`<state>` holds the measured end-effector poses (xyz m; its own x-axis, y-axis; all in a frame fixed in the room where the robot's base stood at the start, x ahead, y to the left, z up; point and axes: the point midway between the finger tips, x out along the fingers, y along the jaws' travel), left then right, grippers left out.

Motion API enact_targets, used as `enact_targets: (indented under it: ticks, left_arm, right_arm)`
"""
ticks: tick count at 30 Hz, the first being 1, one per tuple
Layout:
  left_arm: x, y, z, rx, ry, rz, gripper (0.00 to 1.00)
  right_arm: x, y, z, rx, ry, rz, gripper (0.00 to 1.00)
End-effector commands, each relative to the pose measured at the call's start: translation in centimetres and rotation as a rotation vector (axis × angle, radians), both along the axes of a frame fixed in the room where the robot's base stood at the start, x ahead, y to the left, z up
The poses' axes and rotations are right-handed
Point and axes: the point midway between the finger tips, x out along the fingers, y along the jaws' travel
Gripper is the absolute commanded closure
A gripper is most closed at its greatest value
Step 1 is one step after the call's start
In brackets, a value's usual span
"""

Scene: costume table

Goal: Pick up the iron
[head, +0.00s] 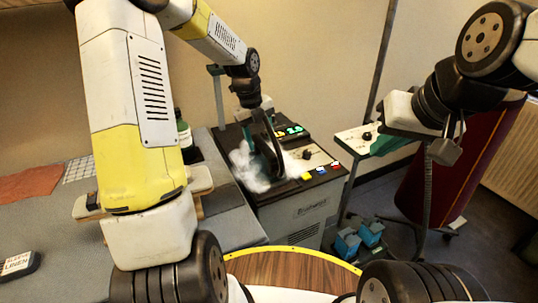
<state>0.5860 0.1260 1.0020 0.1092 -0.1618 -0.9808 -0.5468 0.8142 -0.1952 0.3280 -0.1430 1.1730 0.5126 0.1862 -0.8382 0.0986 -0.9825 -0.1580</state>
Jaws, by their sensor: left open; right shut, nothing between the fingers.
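The iron (270,152) is a dark teal and black shape standing on top of a boxy steam station at the middle, with white steam around its lower part. My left arm reaches over from the left, and its open gripper (257,108) is right at the upper part of the iron. The fingers are small and partly hidden, so I cannot tell whether they touch it.
The station (300,213) has coloured buttons on top. A grey table (70,230) at left holds a dark bottle (183,133), a rust cloth (30,184) and a labelled black block (18,264). A white shelf (352,140), blue pedals (348,243) and a dark red padded form (470,165) stand right.

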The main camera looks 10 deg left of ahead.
Motion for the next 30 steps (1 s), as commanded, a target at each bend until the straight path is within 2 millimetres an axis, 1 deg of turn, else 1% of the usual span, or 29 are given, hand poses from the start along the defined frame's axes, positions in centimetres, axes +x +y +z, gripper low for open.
enact_targets:
  ticks: [1, 3, 6, 9, 15, 17, 21, 23, 24, 30]
  left_arm:
    - [0.1, -0.3, -0.9, -0.001, 0.004, -0.002, 0.47]
    - [0.2, -0.5, -2.0, 0.000, 0.004, -0.002, 0.47]
    - [0.4, -0.6, -3.0, 0.000, 0.002, -0.001, 0.47]
    - [0.5, -0.7, -3.5, 0.000, 0.000, 0.001, 0.47]
    - [0.5, -0.7, -3.5, 0.000, 0.000, 0.001, 0.47]
    - [0.5, -0.7, -3.5, 0.000, 0.000, 0.001, 0.59]
    - [0.5, -0.7, -3.5, 0.000, 0.000, 0.001, 0.86]
    - [0.5, -0.7, -3.5, 0.000, 0.000, 0.001, 0.98]
    - [0.5, -0.7, -3.5, 0.000, 0.000, 0.001, 1.00]
    - [0.5, -0.7, -3.5, 0.000, 0.000, 0.001, 1.00]
  right_arm:
    - [0.0, 0.0, 0.0, 0.000, 0.000, 0.000, 1.00]
    - [0.0, 0.0, 0.0, 0.000, 0.000, 0.000, 1.00]
    - [0.0, 0.0, 0.0, 0.000, 0.000, 0.001, 1.00]
    - [0.0, 0.0, 0.0, 0.000, 0.000, 0.001, 1.00]
    - [0.0, 0.0, 0.0, 0.000, 0.000, 0.001, 1.00]
    - [0.0, 0.0, 0.0, 0.000, 0.000, 0.001, 1.00]
    - [0.0, 0.0, 0.0, 0.000, -0.001, 0.001, 1.00]
    - [0.0, 0.0, 0.0, 0.000, 0.000, 0.001, 1.00]
    - [0.0, 0.0, 0.0, 0.000, 0.000, 0.001, 1.00]
    - [0.0, 0.0, 0.0, 0.000, 0.000, 0.001, 1.00]
